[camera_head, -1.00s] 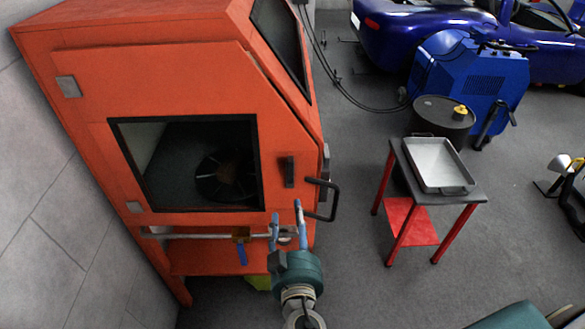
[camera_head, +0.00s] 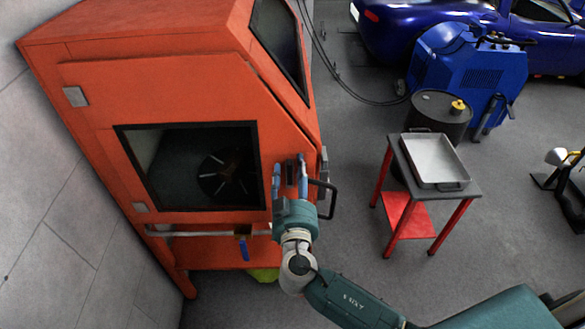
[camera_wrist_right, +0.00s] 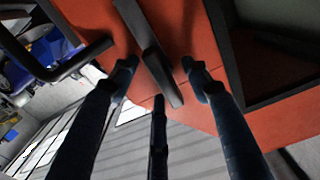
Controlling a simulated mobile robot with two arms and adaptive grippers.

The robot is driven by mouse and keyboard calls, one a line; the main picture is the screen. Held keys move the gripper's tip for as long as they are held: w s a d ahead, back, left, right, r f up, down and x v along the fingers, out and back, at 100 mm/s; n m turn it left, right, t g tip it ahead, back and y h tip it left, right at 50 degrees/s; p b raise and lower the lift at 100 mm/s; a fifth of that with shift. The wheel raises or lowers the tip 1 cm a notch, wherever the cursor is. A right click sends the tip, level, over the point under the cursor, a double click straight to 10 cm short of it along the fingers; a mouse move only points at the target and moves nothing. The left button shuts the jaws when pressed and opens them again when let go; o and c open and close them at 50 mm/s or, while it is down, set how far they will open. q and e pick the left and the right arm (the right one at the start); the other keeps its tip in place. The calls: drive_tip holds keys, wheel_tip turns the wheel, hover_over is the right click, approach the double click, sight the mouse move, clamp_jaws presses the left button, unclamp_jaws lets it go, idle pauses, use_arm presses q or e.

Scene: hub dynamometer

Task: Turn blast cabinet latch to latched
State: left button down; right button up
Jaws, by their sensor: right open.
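The orange blast cabinet (camera_head: 170,85) fills the left of the head view. Its latch (camera_head: 291,172) is a dark bar on the front at the right of the window, standing roughly upright and partly covered by my fingers. In the right wrist view the latch (camera_wrist_right: 160,72) shows as a black bar between the fingertips. My right gripper (camera_head: 290,166) is open, with its blue fingers on either side of the latch. In the wrist view the right gripper (camera_wrist_right: 159,65) shows gaps beside the bar; contact cannot be told. My left gripper is not in view.
A black pull handle (camera_head: 327,199) sticks out close to the right of my gripper. A pipe with a blue-levered valve (camera_head: 243,240) runs below the window. A red-legged table (camera_head: 395,160) holding a metal tray (camera_head: 433,146) stands right, with open floor between.

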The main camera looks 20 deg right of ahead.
drive_tip(key=shift+c, duration=0.2)
clamp_jaws()
